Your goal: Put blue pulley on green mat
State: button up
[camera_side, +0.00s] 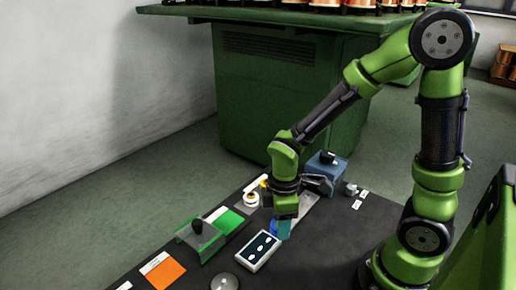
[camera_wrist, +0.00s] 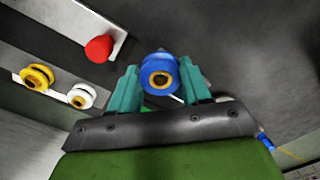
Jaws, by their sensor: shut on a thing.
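The blue pulley (camera_wrist: 160,72) is held between the two teal fingertips of my gripper (camera_wrist: 158,84) in the wrist view. Its bore with a brass-coloured ring faces the camera. In the side view the teal fingers of my gripper (camera_side: 285,215) point down above the dark table, with a bit of the blue pulley (camera_side: 274,227) showing at their left. The green mat (camera_side: 227,221) lies flat to the left of my gripper, beside a white patch. Its near left side is partly hidden by a frame. I cannot tell the pulley's height over the table.
A pale box with a dark panel (camera_side: 259,251) stands near my gripper. An orange mat (camera_side: 163,271) lies at front left. A yellow pulley (camera_wrist: 37,76), white pulley (camera_wrist: 81,96) and red cylinder (camera_wrist: 99,48) are nearby.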

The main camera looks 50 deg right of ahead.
send_over(229, 222)
jog(key=shift+f, duration=2.5)
jog(key=o, duration=1.1)
jog(key=shift+f, duration=0.1)
jog(key=shift+c, duration=0.2)
